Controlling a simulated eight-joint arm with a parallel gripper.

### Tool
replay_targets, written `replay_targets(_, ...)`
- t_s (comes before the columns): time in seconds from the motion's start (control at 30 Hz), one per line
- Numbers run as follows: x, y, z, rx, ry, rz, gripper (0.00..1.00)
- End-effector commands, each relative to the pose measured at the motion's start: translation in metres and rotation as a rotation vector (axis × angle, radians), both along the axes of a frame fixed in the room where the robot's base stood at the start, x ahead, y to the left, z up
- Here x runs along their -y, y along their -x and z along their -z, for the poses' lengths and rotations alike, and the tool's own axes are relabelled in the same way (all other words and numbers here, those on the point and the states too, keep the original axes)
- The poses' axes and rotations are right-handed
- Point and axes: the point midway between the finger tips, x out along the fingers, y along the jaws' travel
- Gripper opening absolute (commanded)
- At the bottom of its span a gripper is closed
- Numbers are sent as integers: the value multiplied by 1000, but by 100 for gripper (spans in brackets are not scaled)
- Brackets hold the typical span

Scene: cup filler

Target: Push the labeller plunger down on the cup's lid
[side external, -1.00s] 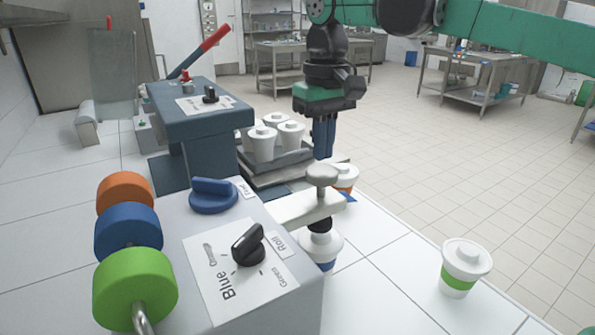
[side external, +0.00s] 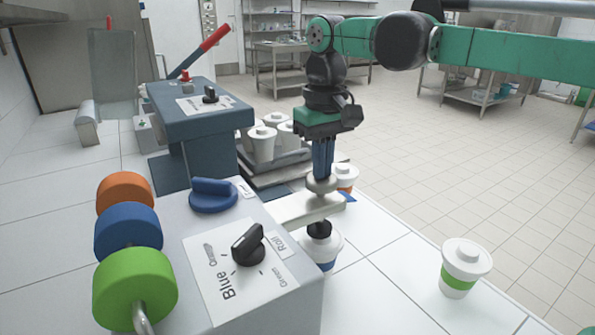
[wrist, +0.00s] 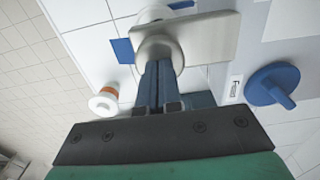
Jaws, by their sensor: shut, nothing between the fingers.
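The labeller plunger (side external: 321,185) has a round grey knob on top of a pale arm (side external: 300,209) that juts from the labeller (side external: 230,255). Its dark lower end (side external: 319,229) meets the lid of a white cup (side external: 322,246) with a blue band, under the arm. My gripper (side external: 322,175) is shut and empty, pointing down with its fingertips at the knob, apparently touching it. In the wrist view the shut fingers (wrist: 159,70) end over the knob (wrist: 158,45), and the cup is mostly hidden.
An orange-banded cup (side external: 346,178) stands just behind the plunger. A green-banded cup (side external: 464,267) stands at right on the white counter. Orange, blue and green rolls (side external: 133,290) are at left. Lidded cups (side external: 262,143) sit on a tray by the blue machine (side external: 197,110).

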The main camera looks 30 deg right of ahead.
Motion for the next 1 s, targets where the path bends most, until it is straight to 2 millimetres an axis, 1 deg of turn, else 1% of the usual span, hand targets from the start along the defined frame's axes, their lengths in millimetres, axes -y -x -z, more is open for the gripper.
replay_targets(0.2,0,0,7,1,0,0,0)
replay_targets(0.37,0,0,3,2,0,0,0)
replay_targets(1.0,0,-1,-54,1,0,0,0)
